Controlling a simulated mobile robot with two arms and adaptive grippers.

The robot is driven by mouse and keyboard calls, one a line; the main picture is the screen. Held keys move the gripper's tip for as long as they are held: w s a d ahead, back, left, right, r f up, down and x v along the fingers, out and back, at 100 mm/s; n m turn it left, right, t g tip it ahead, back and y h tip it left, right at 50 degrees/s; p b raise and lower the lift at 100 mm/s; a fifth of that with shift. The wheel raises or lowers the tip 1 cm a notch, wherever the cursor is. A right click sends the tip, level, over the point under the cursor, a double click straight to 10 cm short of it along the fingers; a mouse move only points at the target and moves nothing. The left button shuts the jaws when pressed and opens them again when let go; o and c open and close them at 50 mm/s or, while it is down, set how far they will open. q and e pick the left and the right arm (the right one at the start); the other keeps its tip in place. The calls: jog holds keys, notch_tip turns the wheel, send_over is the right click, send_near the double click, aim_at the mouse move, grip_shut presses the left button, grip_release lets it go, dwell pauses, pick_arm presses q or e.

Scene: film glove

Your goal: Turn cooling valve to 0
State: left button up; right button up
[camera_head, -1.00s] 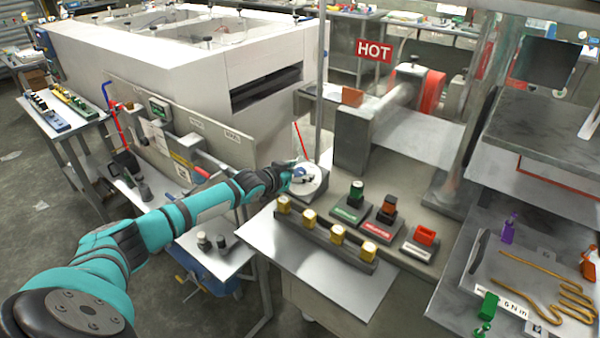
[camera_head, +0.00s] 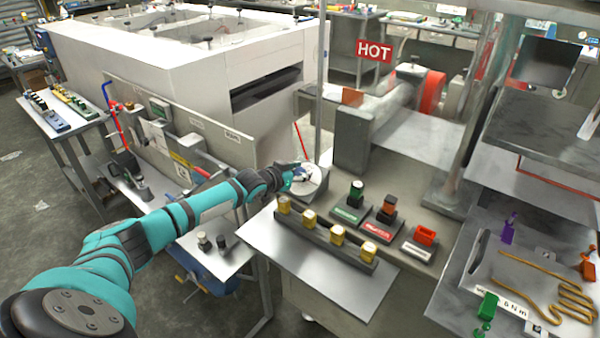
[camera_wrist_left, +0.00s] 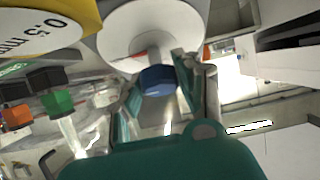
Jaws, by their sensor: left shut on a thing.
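The cooling valve appears as a round white dial (camera_head: 314,185) with a small blue knob, on a grey block at the bench's left edge. In the left wrist view the white dial (camera_wrist_left: 135,25) fills the top, and the blue knob (camera_wrist_left: 157,80) sits between my fingers. My left gripper (camera_head: 299,174) reaches the dial from the left and covers part of its face. In the left wrist view the left gripper (camera_wrist_left: 158,88) is shut on the blue knob. The dial's markings are too small or hidden to read. My right gripper is not in view.
A rack of yellow-capped pieces (camera_head: 326,233) stands just in front of the dial. A thin metal post (camera_head: 320,90) rises behind the dial. A red HOT sign (camera_head: 374,51) hangs above the grey machine.

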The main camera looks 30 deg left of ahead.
pick_arm(q)
jog(key=shift+d+r+n+y+p, duration=0.15)
jog(key=shift+n+y+p, duration=1.15)
jog(key=shift+n+p, duration=1.25)
jog(key=shift+n+g+y+p, duration=0.4)
jog(key=shift+n+y+p, duration=0.35)
jog(key=shift+p, duration=0.15)
jog(key=shift+f+n+g+y, duration=0.3)
jog(key=shift+n+y, duration=0.25)
jog(key=shift+n, duration=0.45)
jog(key=n+g+y+b, duration=0.1)
jog(key=n, duration=0.2)
jog(key=shift+f, duration=0.1)
jog(key=n+g+y+b, duration=0.1)
jog(key=n+g+b, duration=0.1)
jog(key=n+b, duration=0.1)
jog(key=n+g+y+b, duration=0.1)
jog(key=n+g+b, duration=0.1)
jog(key=n+b, duration=0.1)
jog(key=shift+b, duration=0.45)
jog(key=shift+a+n+g+b, duration=0.25)
jog(key=shift+n+g+b, duration=0.45)
jog(key=shift+n+b, duration=0.45)
jog(key=shift+s+r, duration=0.1)
jog(key=shift+r, duration=0.1)
